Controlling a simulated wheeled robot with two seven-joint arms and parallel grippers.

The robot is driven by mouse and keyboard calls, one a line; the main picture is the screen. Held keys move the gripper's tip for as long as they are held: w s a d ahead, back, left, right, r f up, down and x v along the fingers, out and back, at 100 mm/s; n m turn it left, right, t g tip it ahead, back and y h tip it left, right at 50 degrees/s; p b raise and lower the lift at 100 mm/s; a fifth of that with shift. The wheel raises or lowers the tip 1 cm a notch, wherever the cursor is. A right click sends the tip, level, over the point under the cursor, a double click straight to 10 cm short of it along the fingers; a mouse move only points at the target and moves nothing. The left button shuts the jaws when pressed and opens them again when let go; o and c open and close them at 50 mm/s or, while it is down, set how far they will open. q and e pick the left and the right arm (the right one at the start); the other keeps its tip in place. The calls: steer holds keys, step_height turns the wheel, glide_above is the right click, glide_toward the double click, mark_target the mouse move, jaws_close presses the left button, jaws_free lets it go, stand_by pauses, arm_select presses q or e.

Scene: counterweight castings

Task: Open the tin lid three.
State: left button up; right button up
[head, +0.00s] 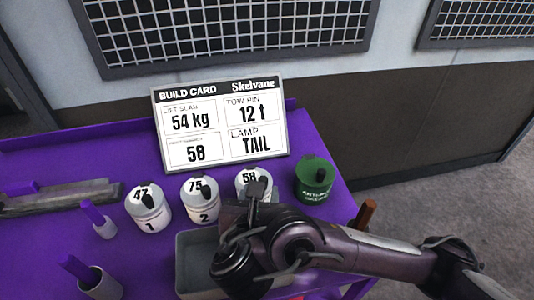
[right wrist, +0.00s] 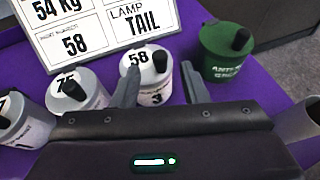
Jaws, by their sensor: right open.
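Tin three is a white tin (right wrist: 155,88) with a black knob (right wrist: 160,61), 58 on its lid and 3 on its front. In the right wrist view its lid is on. In the head view the tin (head: 245,176) is partly hidden by my right gripper (head: 259,187). My right gripper also shows in the right wrist view (right wrist: 161,77); it is open, its two fingers at either side of tin three, with nothing held. I cannot tell whether the fingers touch the tin. My left gripper is not in view.
White tins 47 (head: 148,212) and 75 (head: 202,204) stand left of tin three, and a green tin (head: 315,178) stands right. The build card (head: 220,125) stands behind them. A grey tray (head: 188,262) lies in front, partly under my arm. The purple bench top (head: 60,235) has bare room at left.

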mark_target(263, 179)
steer(key=x, duration=0.4)
steer(key=shift+w, duration=0.1)
steer(key=shift+b+x, duration=0.35)
steer(key=shift+x, duration=0.75)
steer(key=shift+w, duration=0.2)
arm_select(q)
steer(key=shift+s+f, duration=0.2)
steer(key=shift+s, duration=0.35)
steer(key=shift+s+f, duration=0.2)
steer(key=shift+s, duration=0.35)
arm_select(e)
jaws_close()
